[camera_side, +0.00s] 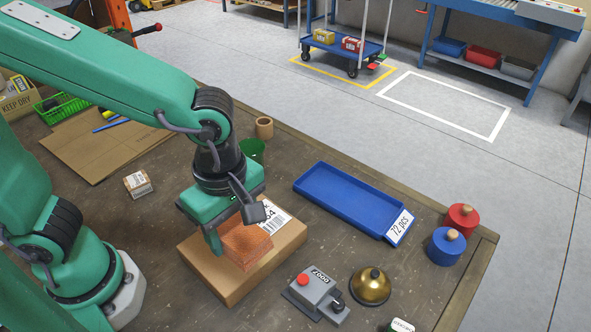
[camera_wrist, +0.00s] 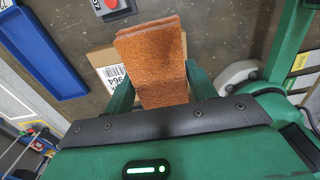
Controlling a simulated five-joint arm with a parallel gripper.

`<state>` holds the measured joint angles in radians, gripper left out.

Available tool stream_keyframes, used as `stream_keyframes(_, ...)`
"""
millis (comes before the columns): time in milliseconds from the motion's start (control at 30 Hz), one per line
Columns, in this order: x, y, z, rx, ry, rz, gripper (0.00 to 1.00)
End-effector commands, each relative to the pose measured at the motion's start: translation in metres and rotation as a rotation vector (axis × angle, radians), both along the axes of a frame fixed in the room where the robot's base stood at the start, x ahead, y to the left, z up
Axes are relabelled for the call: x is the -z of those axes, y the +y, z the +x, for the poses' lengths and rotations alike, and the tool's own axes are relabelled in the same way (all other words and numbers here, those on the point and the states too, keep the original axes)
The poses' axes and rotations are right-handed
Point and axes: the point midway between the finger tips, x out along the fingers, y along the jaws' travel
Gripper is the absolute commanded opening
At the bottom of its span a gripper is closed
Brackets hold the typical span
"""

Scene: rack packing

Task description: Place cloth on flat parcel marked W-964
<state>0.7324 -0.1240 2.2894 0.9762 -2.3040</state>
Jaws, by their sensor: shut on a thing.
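The cloth (camera_side: 246,245) is an orange-brown folded square. My gripper (camera_side: 228,232) is shut on it over the flat parcel (camera_side: 215,280), a brown cardboard box with a white barcode label partly hidden by my gripper; only the end of its number, "64", is readable.
A blue tray (camera_side: 345,200) marked "72 pcs" lies right of the parcel. A grey box with a red button (camera_side: 317,293) and a brass bell (camera_side: 370,287) stand in front of it. Red (camera_side: 461,220) and blue (camera_side: 446,246) knobbed cylinders stand far right. A small box (camera_side: 138,184) sits left.

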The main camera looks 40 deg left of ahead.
Motion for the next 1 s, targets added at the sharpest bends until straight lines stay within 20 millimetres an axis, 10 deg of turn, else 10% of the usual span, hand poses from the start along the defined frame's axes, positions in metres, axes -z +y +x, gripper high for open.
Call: stream_keyframes(1000,0.066,0.066,0.089,0.000,0.000,0.000,0.33)
